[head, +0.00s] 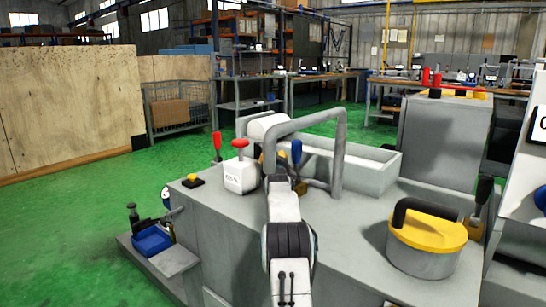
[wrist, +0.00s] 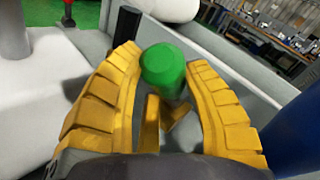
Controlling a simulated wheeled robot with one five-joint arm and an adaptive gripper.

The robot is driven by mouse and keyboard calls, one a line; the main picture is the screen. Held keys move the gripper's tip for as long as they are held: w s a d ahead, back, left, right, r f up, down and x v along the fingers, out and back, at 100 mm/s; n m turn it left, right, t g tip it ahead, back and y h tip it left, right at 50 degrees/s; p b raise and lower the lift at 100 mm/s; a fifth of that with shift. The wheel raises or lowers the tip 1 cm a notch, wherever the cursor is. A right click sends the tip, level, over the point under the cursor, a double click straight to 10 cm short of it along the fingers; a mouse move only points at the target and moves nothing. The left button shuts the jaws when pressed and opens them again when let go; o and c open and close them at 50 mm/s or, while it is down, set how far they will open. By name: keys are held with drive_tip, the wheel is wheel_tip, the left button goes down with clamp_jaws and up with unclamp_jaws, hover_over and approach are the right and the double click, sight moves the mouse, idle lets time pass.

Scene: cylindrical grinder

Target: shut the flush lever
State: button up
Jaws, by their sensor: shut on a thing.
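In the wrist view a green rounded handle (wrist: 163,68), which I take to be the flush lever, stands between the two yellow fingers of my gripper (wrist: 166,58). The fingers are closed in on it from both sides. Its lower part is hidden behind the fingers, and I see no label on it. In the head view my gripper (head: 286,178) is at the near side of the grey trough, and my arm hides the green handle there. A blue handle (head: 296,151) stands upright close by my gripper; a blue surface also fills the right edge of the wrist view (wrist: 296,135).
A grey pipe arch (head: 340,150) rises just right of my gripper. A white box with a red knob (head: 240,174) and a red lever (head: 217,142) stand to the left. A yellow-topped round container (head: 428,238) sits at right on the grey machine top. Green floor lies open at left.

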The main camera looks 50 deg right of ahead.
drive_tip(key=shift+d+r+p, duration=0.1)
drive_tip(key=shift+r+p, duration=0.25)
drive_tip(key=shift+p, duration=0.55)
drive_tip(key=shift+f+m+g+y, duration=0.1)
drive_tip(key=shift+m+g+y, duration=0.2)
drive_tip(key=shift+w+f, duration=0.1)
drive_tip(key=shift+f, duration=0.05)
drive_tip(key=o, duration=1.3)
drive_tip(key=shift+o, duration=0.2)
drive_tip(key=shift+f+b, duration=0.15)
drive_tip(key=shift+b, duration=0.3)
